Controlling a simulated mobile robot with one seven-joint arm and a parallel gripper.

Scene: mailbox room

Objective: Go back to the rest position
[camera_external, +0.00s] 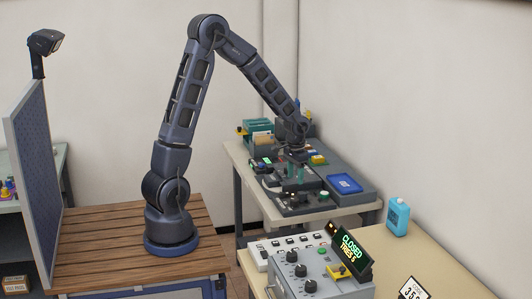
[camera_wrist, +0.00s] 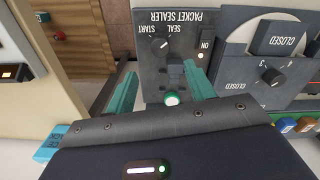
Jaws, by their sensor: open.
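My gripper (camera_external: 295,174) is at the end of my bent arm, over the far workbench at the right in the external view. In the wrist view my gripper (camera_wrist: 160,78) has two teal fingers, spread apart with nothing held between them. A dark panel labelled "PACKET SEALER" (camera_wrist: 178,18) lies under the fingers. It has a START/SEAL knob (camera_wrist: 160,43), an ON switch (camera_wrist: 205,46) and a green-and-white button (camera_wrist: 172,98) that shows between the fingers. Whether the fingers touch the panel cannot be told.
A blue tray (camera_external: 344,184) sits on the far bench. A light blue jug (camera_external: 397,216) and a control box with a "CLOSED" display (camera_external: 351,244) stand on the front table. A blue-grey partition (camera_external: 30,180) stands left of my base. In the wrist view, a dial panel marked CLOSED (camera_wrist: 240,75) lies at the right.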

